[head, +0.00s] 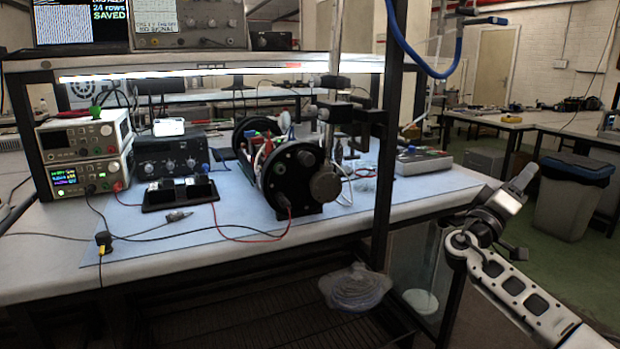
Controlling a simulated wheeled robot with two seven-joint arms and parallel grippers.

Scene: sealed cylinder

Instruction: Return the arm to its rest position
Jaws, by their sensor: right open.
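My right arm comes in from the lower right. Its gripper (517,185) is open and empty, raised off the right end of the bench and apart from everything on it. The sealed cylinder (296,178), a black drum with a round end plate, lies on its side on the blue mat (235,228) in the middle of the bench. Wires run from it, and a red lead hangs from its end plate. My left gripper is not in view.
Stacked power supplies (85,150) stand at the bench's left, beside a black tray (180,192). A dark upright post (386,190) stands at the bench front. A grey bin (572,195) is behind my right gripper.

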